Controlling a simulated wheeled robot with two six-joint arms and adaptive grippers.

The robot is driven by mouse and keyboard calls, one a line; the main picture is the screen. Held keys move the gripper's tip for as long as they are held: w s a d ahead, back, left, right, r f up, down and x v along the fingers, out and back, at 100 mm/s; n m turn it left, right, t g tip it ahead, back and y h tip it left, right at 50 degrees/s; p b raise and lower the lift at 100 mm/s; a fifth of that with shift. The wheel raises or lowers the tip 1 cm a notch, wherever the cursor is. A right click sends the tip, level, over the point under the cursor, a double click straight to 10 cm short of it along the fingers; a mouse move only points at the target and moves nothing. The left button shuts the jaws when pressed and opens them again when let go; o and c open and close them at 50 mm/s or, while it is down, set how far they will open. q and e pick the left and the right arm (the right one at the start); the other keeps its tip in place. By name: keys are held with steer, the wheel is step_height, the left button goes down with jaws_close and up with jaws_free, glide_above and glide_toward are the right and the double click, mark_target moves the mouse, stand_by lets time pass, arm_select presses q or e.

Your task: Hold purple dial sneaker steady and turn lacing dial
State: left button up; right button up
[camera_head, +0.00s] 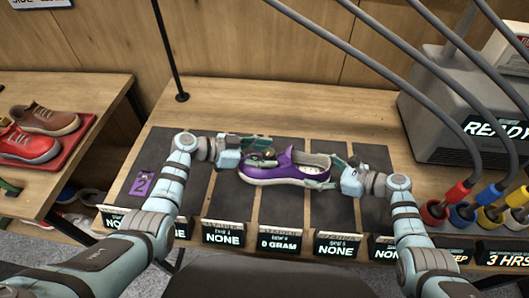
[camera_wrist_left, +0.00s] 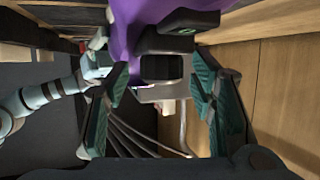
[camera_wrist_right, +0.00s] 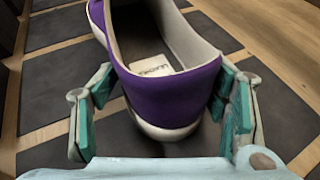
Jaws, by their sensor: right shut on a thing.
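The purple dial sneaker (camera_head: 270,172) with a white sole stands upright on the dark mats, its heel toward my right arm. My right gripper (camera_head: 331,171) is shut around the heel, and in the right wrist view the heel (camera_wrist_right: 172,97) sits between the fingers. My left gripper (camera_head: 262,149) is at the sneaker's front upper. In the left wrist view its fingers (camera_wrist_left: 160,80) are spread, with a dark dial-like part (camera_wrist_left: 178,42) between and beyond them. I cannot tell whether they touch it. The purple upper (camera_wrist_left: 130,25) shows behind.
A left side table (camera_head: 110,95) holds a red tray with red and brown shoes (camera_head: 50,120). A grey machine reading READY (camera_head: 450,115) stands right, with cables and coloured plugs (camera_head: 462,213) before it. Small display signs (camera_head: 222,234) line the front edge.

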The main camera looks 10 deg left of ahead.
arm_select(q)
steer(key=c, duration=1)
steer(key=shift+m+g, duration=0.4)
steer(key=shift+g, duration=0.1)
steer(key=shift+m+g+h, duration=0.4)
steer(key=o, duration=1.1)
steer(key=shift+o, duration=0.2)
steer(key=shift+a, duration=0.2)
steer(key=v, duration=1.1)
steer(key=shift+a+r, duration=0.25)
steer(key=shift+r, duration=0.05)
